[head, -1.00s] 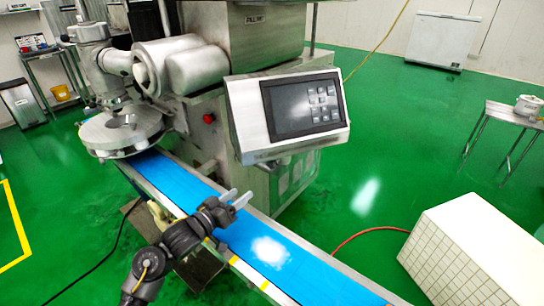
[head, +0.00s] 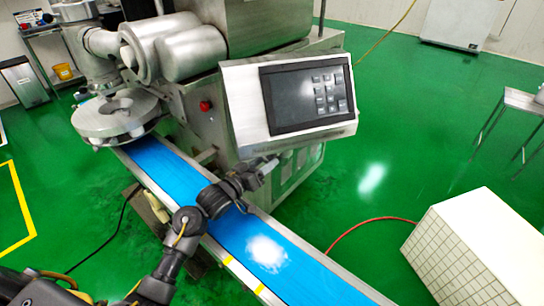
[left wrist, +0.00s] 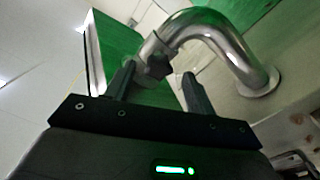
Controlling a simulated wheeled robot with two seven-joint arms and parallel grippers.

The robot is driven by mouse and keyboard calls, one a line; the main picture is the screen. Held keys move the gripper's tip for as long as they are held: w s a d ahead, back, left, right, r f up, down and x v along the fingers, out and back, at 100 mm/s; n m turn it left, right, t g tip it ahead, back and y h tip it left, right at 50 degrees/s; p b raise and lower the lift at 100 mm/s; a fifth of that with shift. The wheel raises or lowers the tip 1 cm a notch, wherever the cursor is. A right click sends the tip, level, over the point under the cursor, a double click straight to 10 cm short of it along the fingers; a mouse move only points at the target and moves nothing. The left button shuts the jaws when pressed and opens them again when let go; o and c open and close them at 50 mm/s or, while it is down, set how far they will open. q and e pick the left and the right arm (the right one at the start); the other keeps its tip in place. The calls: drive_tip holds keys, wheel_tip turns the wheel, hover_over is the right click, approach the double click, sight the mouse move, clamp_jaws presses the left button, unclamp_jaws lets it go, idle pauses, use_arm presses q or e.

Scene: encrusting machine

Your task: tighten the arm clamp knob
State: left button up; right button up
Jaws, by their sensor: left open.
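My left gripper (head: 268,167) is just below the control panel (head: 300,95) in the head view, above the blue conveyor belt. In the left wrist view my left gripper (left wrist: 159,72) is open with nothing clasped. A dark lobed clamp knob (left wrist: 158,67) shows between its two fingertips there, by the end of a bent metal pipe arm (left wrist: 215,45). I cannot tell whether the fingers touch the knob. The knob is hidden in the head view. My right gripper is not in view.
The blue conveyor belt (head: 320,280) runs under my left arm. The steel machine body (head: 215,130) stands beyond it, with a round metal table (head: 95,118) at left. A white tiled box (head: 485,235) stands at right. A red hose (head: 365,222) lies on the green floor.

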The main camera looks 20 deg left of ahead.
sight(270, 159)
use_arm(q)
drive_tip(key=shift+x, duration=2.1)
drive_tip(key=shift+s, duration=0.1)
drive_tip(key=shift+c, duration=0.3)
drive_tip(key=c, duration=0.9)
drive_tip(key=shift+m, duration=0.4)
drive_tip(key=m, duration=0.2)
drive_tip(key=shift+m+p, duration=0.3)
drive_tip(key=shift+p, duration=0.1)
drive_tip(key=shift+m, duration=1.6)
